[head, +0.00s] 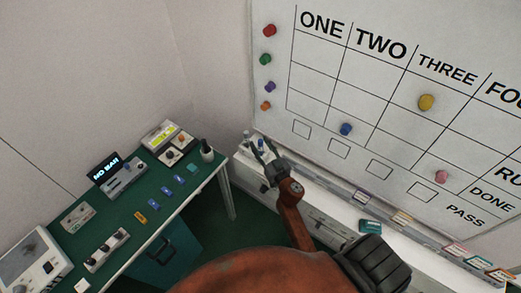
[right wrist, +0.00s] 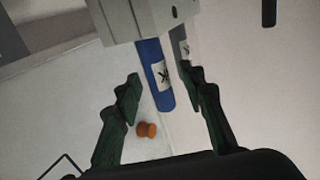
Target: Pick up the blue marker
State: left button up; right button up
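The blue marker (right wrist: 155,75) shows in the right wrist view as a blue cylinder with a white label. One end sits in a pale grey holder (right wrist: 135,18). My right gripper (right wrist: 160,88) is open, with one green finger on each side of the marker; I see a gap between each finger and it. In the head view my right gripper (head: 264,148) is at the left end of the ledge below the whiteboard, and the marker there is small and partly hidden. My left gripper is not in view.
The whiteboard (head: 320,75) with coloured magnets rises right behind the gripper. An orange magnet (right wrist: 146,129) shows beyond the fingers. The ledge (head: 325,205) runs right with cards on it. A green-topped bench (head: 150,185) with devices stands to the left.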

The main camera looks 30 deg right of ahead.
jog(key=shift+c, duration=0.3)
grip_shut()
jog(key=shift+r, duration=0.1)
notch_tip(320, 180, up, 10)
jog(key=p, duration=0.5)
jog(key=shift+p, duration=0.35)
